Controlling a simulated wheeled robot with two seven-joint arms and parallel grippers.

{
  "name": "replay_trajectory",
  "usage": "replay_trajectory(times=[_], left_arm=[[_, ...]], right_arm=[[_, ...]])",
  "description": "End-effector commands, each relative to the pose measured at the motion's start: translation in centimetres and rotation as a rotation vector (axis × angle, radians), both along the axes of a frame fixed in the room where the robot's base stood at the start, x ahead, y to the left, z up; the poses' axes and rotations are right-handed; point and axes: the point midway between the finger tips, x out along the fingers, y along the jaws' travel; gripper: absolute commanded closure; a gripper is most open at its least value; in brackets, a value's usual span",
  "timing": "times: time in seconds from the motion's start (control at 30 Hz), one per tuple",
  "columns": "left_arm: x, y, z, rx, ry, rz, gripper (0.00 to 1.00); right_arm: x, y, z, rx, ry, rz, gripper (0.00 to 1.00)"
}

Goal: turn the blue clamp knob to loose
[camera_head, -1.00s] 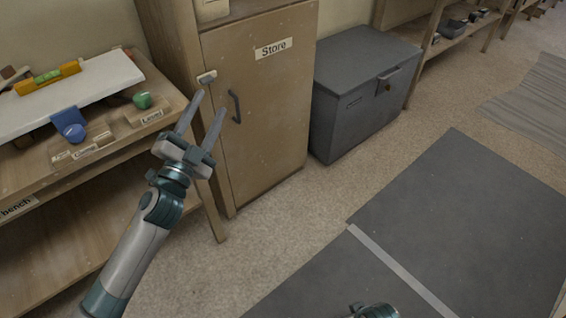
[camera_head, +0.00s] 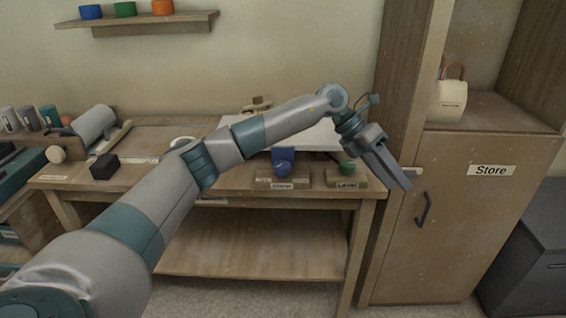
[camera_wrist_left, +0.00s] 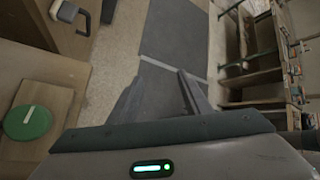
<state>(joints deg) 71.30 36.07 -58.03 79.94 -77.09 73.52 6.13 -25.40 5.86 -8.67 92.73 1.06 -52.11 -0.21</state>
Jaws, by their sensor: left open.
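The blue clamp knob (camera_head: 283,160) sits on a small labelled wooden block (camera_head: 283,182) at the front of the workbench, in the head view. Its small label is hard to read, and I cannot tell the knob's setting. My left gripper (camera_head: 398,182) is open and empty, to the right of the blue knob, in front of the cabinet edge. In the left wrist view its two fingers (camera_wrist_left: 162,78) stand apart with the floor beyond. The blue knob does not show in that view. My right gripper is not in view.
A green knob (camera_head: 347,168) on a labelled block stands between the blue knob and my gripper; it also shows in the wrist view (camera_wrist_left: 28,122). A cabinet marked Store (camera_head: 470,220) stands right of the workbench (camera_head: 230,180). A wall shelf (camera_head: 140,22) hangs above.

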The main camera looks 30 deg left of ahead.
Motion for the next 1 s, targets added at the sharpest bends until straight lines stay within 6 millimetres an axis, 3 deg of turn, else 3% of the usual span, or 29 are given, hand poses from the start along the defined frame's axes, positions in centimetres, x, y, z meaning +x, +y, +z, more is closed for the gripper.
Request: replay_trajectory(times=[0.03, 0.13, 0.3, 0.43, 0.6, 1.0], left_arm=[[0.8, 3.1, 1.0, 0.095, -0.002, 0.016, 0.56], [1.5, 9.4, 2.6, 0.281, 0.023, 0.052, 0.56], [0.9, 20.0, 6.9, 0.551, 0.103, 0.152, 0.56], [-0.6, 25.9, 10.1, 0.685, 0.171, 0.228, 0.56], [-2.1, 29.5, 12.3, 0.764, 0.225, 0.281, 0.56], [-2.3, 29.9, 12.5, 0.773, 0.234, 0.285, 0.56]], right_arm=[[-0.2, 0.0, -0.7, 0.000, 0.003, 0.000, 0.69], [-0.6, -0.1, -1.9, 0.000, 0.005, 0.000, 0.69], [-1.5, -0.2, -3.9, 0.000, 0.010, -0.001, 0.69], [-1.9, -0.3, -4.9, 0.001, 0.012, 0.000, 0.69], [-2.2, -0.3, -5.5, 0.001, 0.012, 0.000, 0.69], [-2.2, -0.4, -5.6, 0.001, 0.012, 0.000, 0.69]])
